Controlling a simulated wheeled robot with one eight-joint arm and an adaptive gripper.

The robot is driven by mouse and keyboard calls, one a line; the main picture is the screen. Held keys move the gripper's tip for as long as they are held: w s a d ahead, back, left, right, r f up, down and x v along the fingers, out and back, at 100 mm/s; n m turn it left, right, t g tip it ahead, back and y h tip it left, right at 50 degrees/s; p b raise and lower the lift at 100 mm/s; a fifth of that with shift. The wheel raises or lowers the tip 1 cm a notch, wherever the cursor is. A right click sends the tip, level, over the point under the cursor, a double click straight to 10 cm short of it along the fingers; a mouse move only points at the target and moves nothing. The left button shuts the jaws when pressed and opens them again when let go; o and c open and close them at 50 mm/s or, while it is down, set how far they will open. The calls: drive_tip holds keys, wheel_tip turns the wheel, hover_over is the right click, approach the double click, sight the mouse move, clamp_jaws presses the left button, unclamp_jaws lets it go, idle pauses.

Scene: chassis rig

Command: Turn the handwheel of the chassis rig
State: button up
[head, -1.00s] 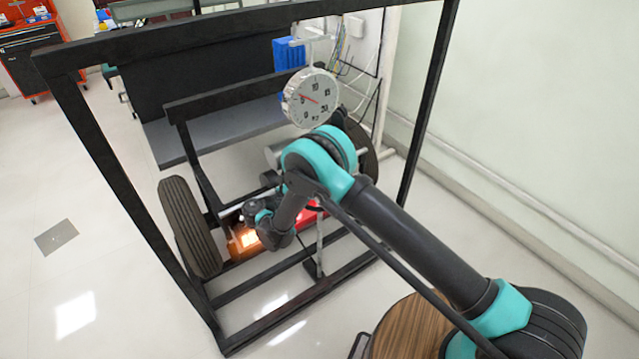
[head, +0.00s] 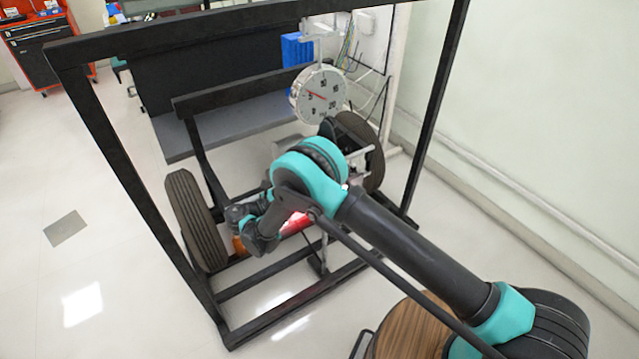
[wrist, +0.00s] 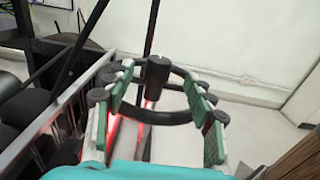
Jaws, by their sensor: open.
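A black handwheel (wrist: 170,118) shows in the wrist view as a ring with an upright dark knob (wrist: 157,72) at its far side. My gripper (wrist: 158,68) is open, with its green-padded fingers on either side of the knob and over the ring. I cannot tell whether the pads touch it. In the head view my wrist hangs low inside the black chassis rig frame (head: 150,225), and it hides the handwheel there.
A round dial gauge (head: 318,95) hangs above my arm. Tyres stand at the left (head: 194,220) and right (head: 372,150) of the rig. A red part (head: 295,222) lies behind my wrist. A pale wall is on the right; open floor is on the left.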

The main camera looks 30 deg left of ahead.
drive_tip(key=shift+v, duration=2.2)
